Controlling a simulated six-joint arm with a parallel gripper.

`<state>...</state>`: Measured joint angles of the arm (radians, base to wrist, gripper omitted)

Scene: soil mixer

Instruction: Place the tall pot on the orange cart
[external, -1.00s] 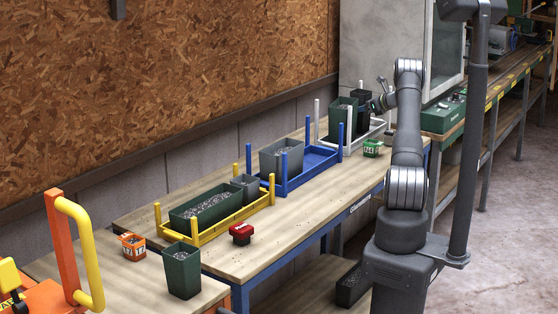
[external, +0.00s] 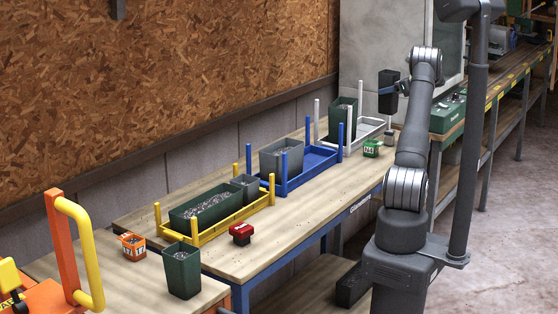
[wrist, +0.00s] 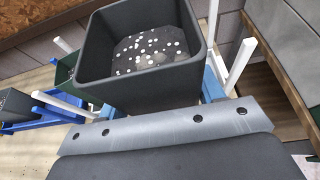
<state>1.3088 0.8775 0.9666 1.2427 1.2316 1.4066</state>
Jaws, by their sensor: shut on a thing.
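A tall black pot (external: 388,98) is held upright in the air above the white rack at the far end of the bench. My gripper (external: 400,88) is shut on it. In the wrist view the same pot (wrist: 188,72) is seen from above, with dark soil and white specks inside; blue finger parts show on both sides of it. An orange frame with a yellow handle (external: 80,252), partly cut off at the lower left of the external view, seems to be the orange cart. Its top surface is mostly out of view.
The white rack (external: 372,137) holds a green pot (external: 343,118). A blue rack (external: 318,162) holds a grey pot (external: 282,160). A yellow rack (external: 235,220) holds a green planter and a small pot. A green pot (external: 182,272) and small orange box (external: 133,247) stand near the front.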

